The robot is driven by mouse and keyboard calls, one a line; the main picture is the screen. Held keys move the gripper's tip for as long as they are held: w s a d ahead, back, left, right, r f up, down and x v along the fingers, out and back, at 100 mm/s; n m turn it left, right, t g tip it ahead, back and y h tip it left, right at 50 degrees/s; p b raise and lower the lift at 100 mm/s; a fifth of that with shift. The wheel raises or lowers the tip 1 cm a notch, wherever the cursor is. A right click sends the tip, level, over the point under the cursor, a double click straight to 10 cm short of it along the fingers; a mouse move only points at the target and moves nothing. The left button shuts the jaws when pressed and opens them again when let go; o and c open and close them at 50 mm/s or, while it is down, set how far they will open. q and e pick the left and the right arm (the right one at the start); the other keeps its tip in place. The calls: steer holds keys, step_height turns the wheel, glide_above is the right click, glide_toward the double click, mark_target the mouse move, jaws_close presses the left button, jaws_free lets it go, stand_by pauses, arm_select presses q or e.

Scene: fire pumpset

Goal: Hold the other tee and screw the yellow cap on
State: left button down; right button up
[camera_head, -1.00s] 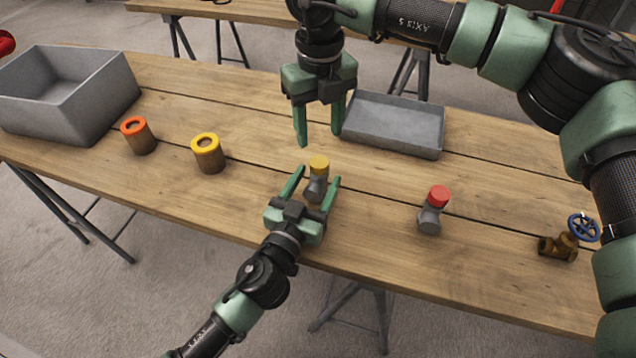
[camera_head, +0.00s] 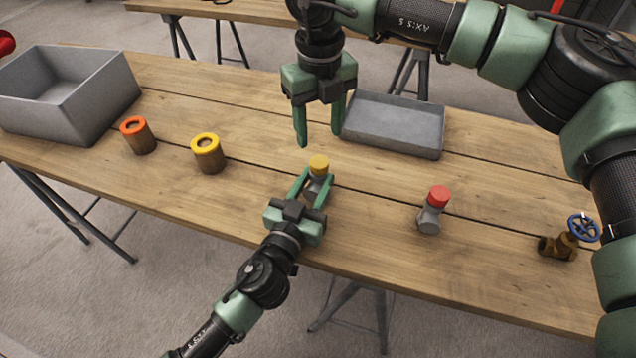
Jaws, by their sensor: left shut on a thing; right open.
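A grey tee (camera_head: 317,186) stands on the wooden table with the yellow cap (camera_head: 319,163) on its top; how far the cap is screwed on I cannot tell. My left gripper (camera_head: 314,183) is shut on this tee, with one green finger on each side below the cap. My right gripper (camera_head: 320,126) is open and empty, pointing down above and behind the yellow cap. A second grey tee (camera_head: 430,219) with a red cap (camera_head: 438,196) stands to the right, apart from both grippers.
A brown cylinder with an orange rim (camera_head: 139,139) and one with a yellow rim (camera_head: 208,158) stand at left. A deep grey bin (camera_head: 107,98) is at far left, a shallow grey tray (camera_head: 395,143) behind. A brass valve with blue handwheel (camera_head: 562,246) stands at right.

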stand_by(0.8)
steer(key=n, duration=0.9)
steer(key=shift+n, duration=0.3)
steer(key=n, duration=0.8)
steer(key=shift+n, duration=0.3)
steer(key=n, duration=0.8)
steer(key=shift+n, duration=0.4)
steer(key=n, duration=0.9)
